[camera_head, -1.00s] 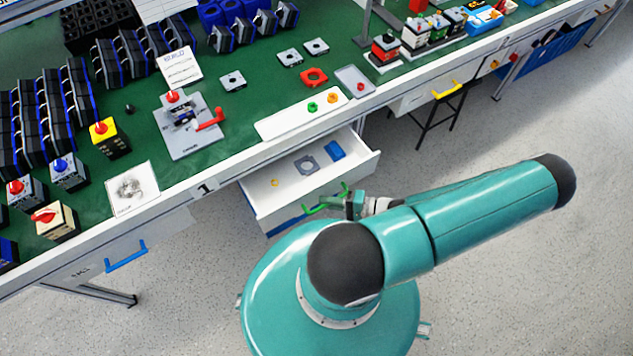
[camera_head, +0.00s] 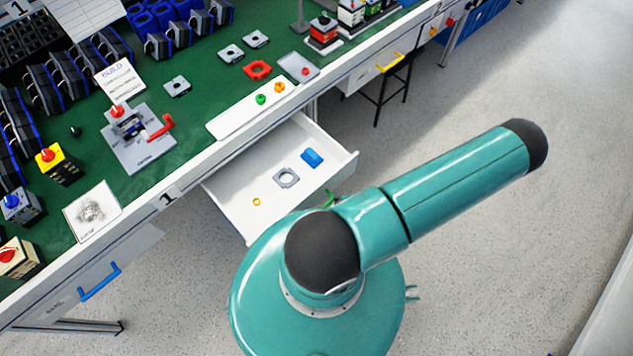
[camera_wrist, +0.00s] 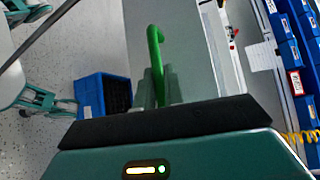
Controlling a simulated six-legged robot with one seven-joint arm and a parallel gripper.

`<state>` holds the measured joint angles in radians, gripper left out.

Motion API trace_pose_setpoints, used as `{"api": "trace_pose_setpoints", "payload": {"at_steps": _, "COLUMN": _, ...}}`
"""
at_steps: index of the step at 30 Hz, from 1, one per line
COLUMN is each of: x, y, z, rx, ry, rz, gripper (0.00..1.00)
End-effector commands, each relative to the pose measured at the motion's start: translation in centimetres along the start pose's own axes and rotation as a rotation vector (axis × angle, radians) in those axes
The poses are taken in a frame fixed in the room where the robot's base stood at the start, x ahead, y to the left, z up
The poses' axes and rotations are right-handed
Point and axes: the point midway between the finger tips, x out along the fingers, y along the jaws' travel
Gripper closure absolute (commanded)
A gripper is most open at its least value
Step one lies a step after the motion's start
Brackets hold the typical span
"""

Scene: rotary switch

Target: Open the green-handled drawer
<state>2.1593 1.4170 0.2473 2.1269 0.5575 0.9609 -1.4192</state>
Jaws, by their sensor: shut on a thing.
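The drawer (camera_head: 230,190) is pulled out from under the bench, its white inside visible. Its green handle (camera_head: 331,198) is mostly hidden behind my arm in the head view. In the wrist view the green handle (camera_wrist: 154,45) runs down between my fingers against the grey drawer front (camera_wrist: 187,45). My gripper (camera_wrist: 153,88) is shut on the handle. In the head view my gripper is hidden by my arm and body.
The drawer holds a grey square plate (camera_head: 287,177), a blue block (camera_head: 312,158) and a small yellow ring (camera_head: 256,202). A blue-handled drawer (camera_head: 100,282) is at left, a yellow-handled one (camera_head: 391,62) at right. A black stool (camera_head: 393,95) stands under the bench.

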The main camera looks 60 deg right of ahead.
Motion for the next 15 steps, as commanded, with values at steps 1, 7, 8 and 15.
{"api": "trace_pose_setpoints", "payload": {"at_steps": 1, "x": 0.09, "y": -0.13, "z": 0.00, "rx": -0.001, "ry": -0.002, "rz": -0.004, "gripper": 1.00}}
{"api": "trace_pose_setpoints", "payload": {"at_steps": 7, "x": 0.08, "y": -0.09, "z": -0.01, "rx": 0.000, "ry": -0.001, "rz": -0.003, "gripper": 0.68}}
{"api": "trace_pose_setpoints", "payload": {"at_steps": 8, "x": 0.07, "y": -0.08, "z": -0.01, "rx": 0.000, "ry": -0.001, "rz": -0.002, "gripper": 0.68}}
{"api": "trace_pose_setpoints", "payload": {"at_steps": 15, "x": -0.17, "y": -0.01, "z": 0.03, "rx": 0.000, "ry": 0.000, "rz": -0.001, "gripper": 0.68}}
